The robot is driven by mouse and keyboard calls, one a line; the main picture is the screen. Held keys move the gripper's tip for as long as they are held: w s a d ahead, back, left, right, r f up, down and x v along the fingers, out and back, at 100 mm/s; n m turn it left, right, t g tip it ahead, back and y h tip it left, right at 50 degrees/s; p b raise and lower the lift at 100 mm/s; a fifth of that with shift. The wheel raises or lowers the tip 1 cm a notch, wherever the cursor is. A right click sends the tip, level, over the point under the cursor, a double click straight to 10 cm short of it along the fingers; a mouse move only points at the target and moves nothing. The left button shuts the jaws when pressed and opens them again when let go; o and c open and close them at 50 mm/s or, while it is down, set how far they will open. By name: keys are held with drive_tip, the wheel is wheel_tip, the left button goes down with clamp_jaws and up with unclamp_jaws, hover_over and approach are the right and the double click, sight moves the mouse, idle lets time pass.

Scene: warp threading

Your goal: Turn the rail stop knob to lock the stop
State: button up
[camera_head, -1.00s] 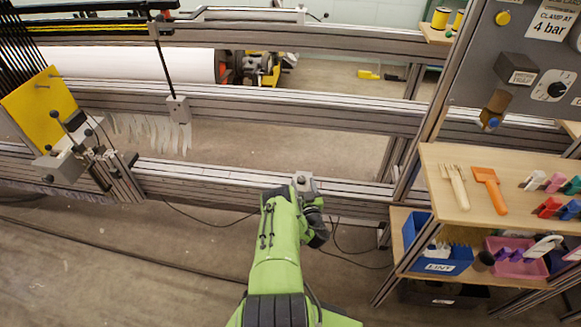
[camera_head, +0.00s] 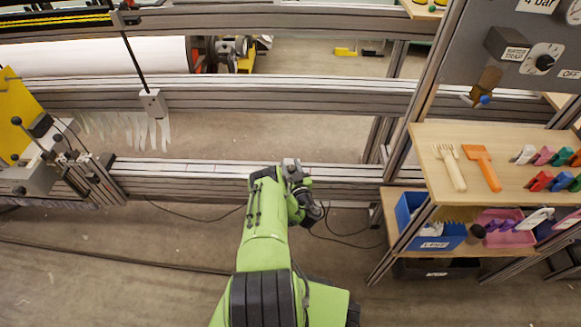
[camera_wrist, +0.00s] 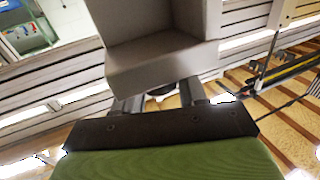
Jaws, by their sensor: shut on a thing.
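The rail stop (camera_head: 290,166) is a small grey block on the lower front rail. In the wrist view the grey block (camera_wrist: 155,60) fills the top middle, very close. A dark round part, which looks like the stop's knob (camera_wrist: 160,90), sits under the block between my fingers. My gripper (camera_wrist: 161,96) is shut on it, with one finger on each side. Most of the knob is hidden by the block and the fingers, so its turn angle cannot be told. In the head view my green arm reaches up to the stop and hides the gripper.
The lower rail (camera_head: 210,172) runs clear to the left, up to a yellow-plated unit (camera_head: 15,115). A wooden shelf (camera_head: 515,170) with forks and coloured clips stands at right, above a blue bin (camera_head: 430,235). Cables lie on the floor.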

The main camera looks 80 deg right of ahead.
drive_tip(key=shift+r+m+g+p, duration=0.15)
drive_tip(key=shift+m+g+p, duration=0.15)
drive_tip(key=shift+g+p, duration=0.1)
drive_tip(key=m+g+h+p, duration=0.1)
drive_tip(key=g+p, duration=0.1)
drive_tip(key=shift+m+g+h, duration=0.3)
drive_tip(key=shift+m, duration=0.1)
drive_tip(key=shift+m+g+h+p, duration=0.5)
drive_tip(key=shift+m+g+p, duration=1)
drive_tip(key=shift+g, duration=1.1)
drive_tip(key=shift+m, duration=0.3)
drive_tip(key=o, duration=1)
drive_tip(key=shift+c, duration=0.2)
drive_tip(key=shift+f+b, duration=0.25)
drive_tip(key=shift+b, duration=0.05)
